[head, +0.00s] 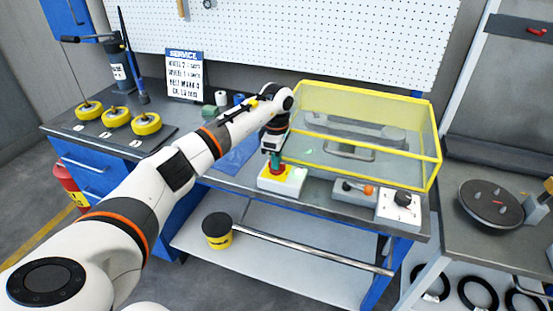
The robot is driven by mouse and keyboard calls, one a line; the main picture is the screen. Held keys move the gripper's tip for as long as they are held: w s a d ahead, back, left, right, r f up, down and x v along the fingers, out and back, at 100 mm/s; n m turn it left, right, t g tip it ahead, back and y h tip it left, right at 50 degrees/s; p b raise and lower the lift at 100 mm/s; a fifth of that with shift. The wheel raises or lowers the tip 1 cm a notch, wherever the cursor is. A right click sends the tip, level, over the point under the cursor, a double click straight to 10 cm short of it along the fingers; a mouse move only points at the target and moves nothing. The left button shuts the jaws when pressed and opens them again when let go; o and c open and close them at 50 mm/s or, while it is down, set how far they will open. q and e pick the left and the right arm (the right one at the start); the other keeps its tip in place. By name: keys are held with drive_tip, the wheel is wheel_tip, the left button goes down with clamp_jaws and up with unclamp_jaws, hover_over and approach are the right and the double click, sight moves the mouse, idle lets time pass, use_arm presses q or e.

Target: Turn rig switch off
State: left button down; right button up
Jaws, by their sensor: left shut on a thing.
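To the right stands a grey box with an orange-tipped lever (355,192). Beside it is a white box with a black rotary knob (402,199). No label is readable on these boxes, so I cannot tell which is the rig switch. My right gripper is not clearly visible.
A yellow-framed clear guard (436,150) covers a grey fixture behind the boxes. Several yellow rollers (117,117) lie on the left bench. A sign (185,80) stands at the back. A round dark plate (490,203) is on the right table.

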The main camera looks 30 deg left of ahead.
use_arm(q)
drive_tip(key=n, duration=0.3)
drive_tip(key=shift+n, duration=0.4)
drive_tip(key=n, duration=0.4)
drive_tip(key=shift+n, duration=0.3)
drive_tip(key=n, duration=0.4)
drive_tip(key=shift+r+n, duration=0.1)
drive_tip(key=shift+n, duration=0.2)
drive_tip(key=shift+n+p, duration=0.4)
drive_tip(key=shift+n, duration=1.8)
drive_tip(key=c, duration=1.5)
unclamp_jaws()
drive_tip(key=shift+o, duration=0.2)
